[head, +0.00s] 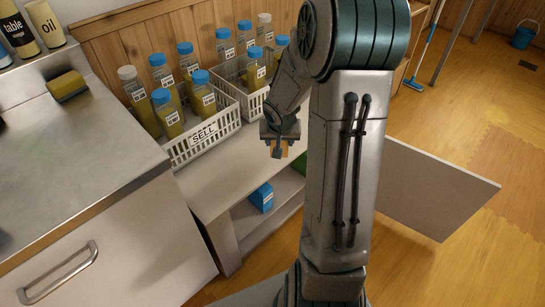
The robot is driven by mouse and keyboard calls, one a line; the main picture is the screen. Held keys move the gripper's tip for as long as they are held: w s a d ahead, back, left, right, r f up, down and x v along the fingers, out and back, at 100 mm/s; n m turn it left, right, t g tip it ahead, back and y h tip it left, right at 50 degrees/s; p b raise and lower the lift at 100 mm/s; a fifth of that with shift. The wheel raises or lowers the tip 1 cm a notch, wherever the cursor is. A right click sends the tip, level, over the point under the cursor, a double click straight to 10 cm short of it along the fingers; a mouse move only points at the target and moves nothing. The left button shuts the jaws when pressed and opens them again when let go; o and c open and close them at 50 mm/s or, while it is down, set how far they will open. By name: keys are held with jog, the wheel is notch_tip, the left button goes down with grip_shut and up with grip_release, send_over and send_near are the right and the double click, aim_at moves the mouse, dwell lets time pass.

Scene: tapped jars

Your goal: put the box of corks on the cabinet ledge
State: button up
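My gripper (279,143) points down over the front part of the cabinet ledge (222,184), right of the crate marked SELL. A small orange-brown patch (285,150) shows at its fingertips. It may be the box of corks, but too little shows to be sure, and I cannot tell whether the fingers are closed on it. The ledge is pale, and its front strip is bare left of my gripper. Below it is an open compartment with a blue box (261,197) inside and part of a green thing (300,164) beside my arm. My arm hides the ledge's right part.
The SELL crate (205,141) and another white crate (251,101) hold several blue- or white-capped jars at the back of the ledge. An open white door panel (440,190) juts out at right. A steel counter (70,150) with a yellow sponge (67,86) stands at left.

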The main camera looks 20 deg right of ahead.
jog(key=shift+w+a+f, duration=0.55)
jog(key=shift+a+f, duration=0.1)
jog(key=shift+a, duration=0.2)
jog(key=shift+f+b, duration=0.2)
jog(key=shift+b, duration=0.2)
jog(key=shift+w+f+b, duration=0.1)
jog(key=shift+f+b, duration=0.9)
jog(key=shift+f, duration=0.8)
jog(key=shift+f, duration=0.15)
jog(key=o, duration=1.1)
